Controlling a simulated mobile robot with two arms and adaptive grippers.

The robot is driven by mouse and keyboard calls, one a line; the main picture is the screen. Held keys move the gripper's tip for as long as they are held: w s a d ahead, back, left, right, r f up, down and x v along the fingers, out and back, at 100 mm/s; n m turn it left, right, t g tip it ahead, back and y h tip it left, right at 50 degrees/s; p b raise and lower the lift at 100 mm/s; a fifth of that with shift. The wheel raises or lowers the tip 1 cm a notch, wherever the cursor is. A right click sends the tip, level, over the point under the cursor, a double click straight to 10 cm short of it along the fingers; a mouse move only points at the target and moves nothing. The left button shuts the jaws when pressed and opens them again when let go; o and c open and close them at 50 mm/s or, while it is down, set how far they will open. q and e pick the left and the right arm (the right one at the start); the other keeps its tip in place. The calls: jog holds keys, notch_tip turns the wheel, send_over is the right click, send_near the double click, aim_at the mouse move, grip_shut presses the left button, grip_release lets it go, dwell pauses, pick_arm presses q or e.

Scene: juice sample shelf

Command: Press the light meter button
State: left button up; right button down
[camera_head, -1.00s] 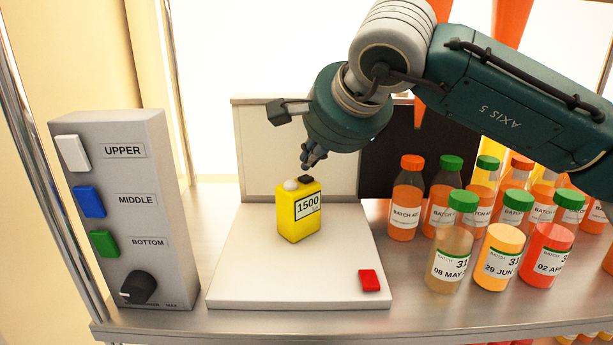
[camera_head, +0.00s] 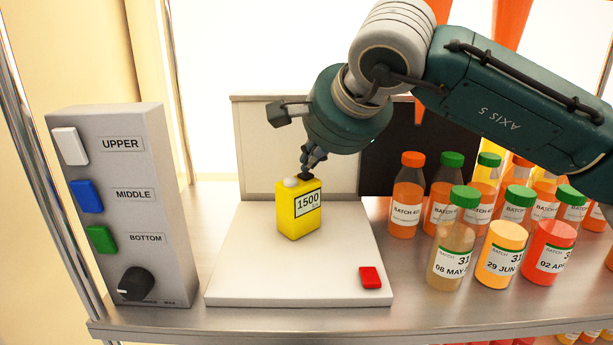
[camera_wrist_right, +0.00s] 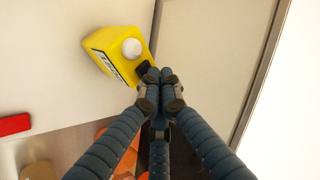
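The yellow light meter (camera_head: 298,212) stands upright on the white base plate, with "1500" on its display. A white dome and a dark button sit on its top. My right gripper (camera_head: 306,174) is shut, fingertips together, directly over the dark button, and appears to touch it. In the right wrist view, the closed fingertips (camera_wrist_right: 160,76) meet the edge of the dark button (camera_wrist_right: 143,69) beside the white dome (camera_wrist_right: 131,48). The fingers hold nothing. My left gripper is not in view.
A grey control box (camera_head: 130,215) with white, blue and green buttons and a black knob stands at the left. The white base plate (camera_head: 240,280) carries a red button (camera_head: 370,277). Several juice bottles (camera_head: 452,250) stand at the right under my right arm.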

aim_at(311, 175)
jog(key=shift+f+b, duration=0.25)
jog(key=shift+b, duration=0.05)
dwell(0.5)
jog(key=shift+r+p, duration=0.5)
jog(key=shift+r, duration=0.25)
notch_tip(311, 175, up, 6)
jog(key=p, duration=0.4)
jog(key=shift+f, duration=0.1)
dwell(0.4)
